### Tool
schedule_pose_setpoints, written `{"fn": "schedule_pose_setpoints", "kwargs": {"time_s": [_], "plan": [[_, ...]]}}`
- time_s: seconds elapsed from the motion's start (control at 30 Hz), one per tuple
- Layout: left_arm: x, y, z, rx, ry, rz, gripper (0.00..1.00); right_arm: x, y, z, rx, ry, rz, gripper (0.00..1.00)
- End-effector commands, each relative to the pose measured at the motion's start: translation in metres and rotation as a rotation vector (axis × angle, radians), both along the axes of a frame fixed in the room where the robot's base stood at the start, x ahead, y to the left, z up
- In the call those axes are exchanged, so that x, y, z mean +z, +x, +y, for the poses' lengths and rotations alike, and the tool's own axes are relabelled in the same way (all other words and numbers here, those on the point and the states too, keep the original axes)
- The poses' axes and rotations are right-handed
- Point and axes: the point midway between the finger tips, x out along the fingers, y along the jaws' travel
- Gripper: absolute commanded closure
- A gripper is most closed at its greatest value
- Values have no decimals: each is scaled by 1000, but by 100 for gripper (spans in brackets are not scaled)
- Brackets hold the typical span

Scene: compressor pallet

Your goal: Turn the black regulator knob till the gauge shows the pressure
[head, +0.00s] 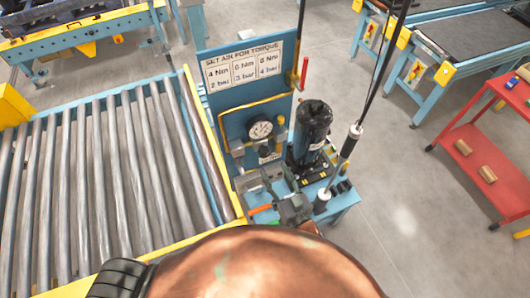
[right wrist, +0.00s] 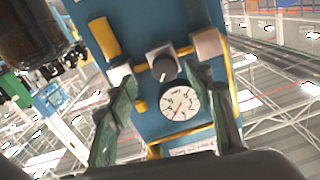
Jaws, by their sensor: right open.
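The black regulator knob (right wrist: 163,70) sits on a grey block in the right wrist view, beside the round white gauge (right wrist: 179,102). The gauge has a red needle; its exact reading is too small to tell. The gauge (head: 261,130) also shows in the head view, on a blue panel under the torque sign (head: 245,66). My right gripper (right wrist: 162,78) is open, its two fingers on either side of the knob in the picture; I see no clear contact. In the head view my right gripper (head: 264,180) is just below the gauge. My left gripper is not in view.
A black cylinder (head: 312,125) stands right of the gauge. A roller conveyor (head: 100,180) with yellow rails lies left. A red cart (head: 480,150) stands at the far right. A yellow pipe (head: 222,125) runs along the panel. The floor between panel and cart is clear.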

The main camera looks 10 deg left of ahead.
Motion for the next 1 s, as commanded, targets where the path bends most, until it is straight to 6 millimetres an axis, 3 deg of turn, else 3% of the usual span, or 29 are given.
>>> {"fn": "schedule_pose_setpoints", "kwargs": {"time_s": [0.13, 0.6, 1.0], "plan": [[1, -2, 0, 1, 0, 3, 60, 13, 5, 8, 6, 13, -16, 53], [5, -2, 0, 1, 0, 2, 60, 11, 57, 44, 4, 12, -13, 53], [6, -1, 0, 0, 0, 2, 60, 11, 61, 47, 4, 12, -12, 55]]}}
